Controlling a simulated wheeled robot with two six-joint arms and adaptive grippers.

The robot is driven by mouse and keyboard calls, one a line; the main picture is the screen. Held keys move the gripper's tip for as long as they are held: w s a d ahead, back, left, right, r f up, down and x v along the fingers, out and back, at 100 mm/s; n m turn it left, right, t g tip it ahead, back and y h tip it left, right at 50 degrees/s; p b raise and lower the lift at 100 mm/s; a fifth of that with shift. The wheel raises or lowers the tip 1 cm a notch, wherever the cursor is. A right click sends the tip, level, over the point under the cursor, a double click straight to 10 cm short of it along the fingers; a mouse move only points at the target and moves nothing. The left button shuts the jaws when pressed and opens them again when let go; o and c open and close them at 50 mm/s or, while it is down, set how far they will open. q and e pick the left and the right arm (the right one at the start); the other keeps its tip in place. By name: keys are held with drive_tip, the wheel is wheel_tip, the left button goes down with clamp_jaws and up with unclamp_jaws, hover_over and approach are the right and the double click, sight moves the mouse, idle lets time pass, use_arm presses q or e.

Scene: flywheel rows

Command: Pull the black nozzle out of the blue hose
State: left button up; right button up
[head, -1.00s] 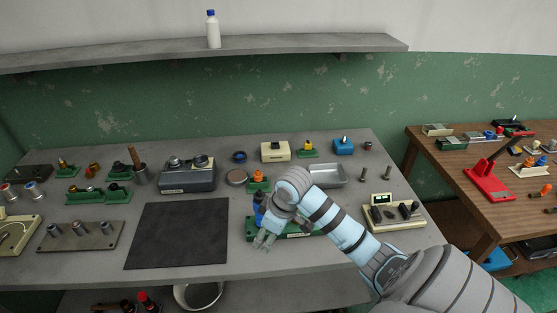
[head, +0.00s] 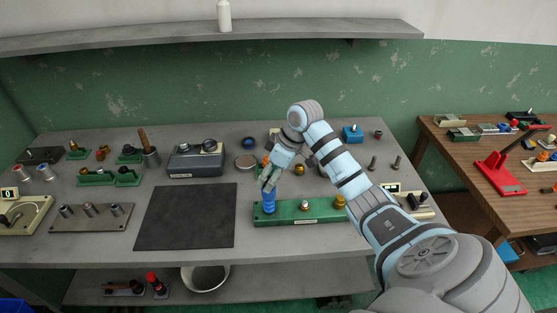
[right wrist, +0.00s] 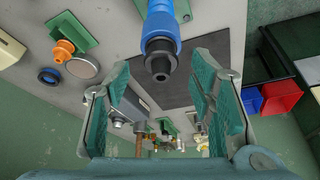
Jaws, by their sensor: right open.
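The blue hose (head: 269,203) stands upright at the left end of a green base (head: 288,219) on the grey bench. In the right wrist view the hose (right wrist: 163,22) comes in from the top, with the black nozzle (right wrist: 158,58) at its end. My right gripper (head: 269,184) is at the hose's upper end and hides the nozzle in the head view. In the wrist view its jaws (right wrist: 160,95) are open and empty, one on each side of the nozzle's line, with gaps between. My left gripper is out of view.
Other fittings (head: 305,205) stand on the same base, right of the hose. A dark mat (head: 187,216) lies bare to the left. A grey two-knob box (head: 195,160) stands behind the mat. A wooden table (head: 465,170) is at the right.

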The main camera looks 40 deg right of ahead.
drive_tip(key=shift+w+a+f, duration=0.15)
drive_tip(key=shift+a+f, duration=0.05)
drive_tip(key=shift+f, duration=0.5)
drive_tip(key=shift+c, duration=0.6)
clamp_jaws()
drive_tip(key=shift+r+p, duration=0.6)
drive_tip(key=shift+p, duration=0.45)
drive_tip(key=shift+r, duration=0.1)
wheel_tip(320, 180, up, 2)
drive_tip(key=shift+p, duration=1.15)
drive_tip(key=shift+r, duration=1)
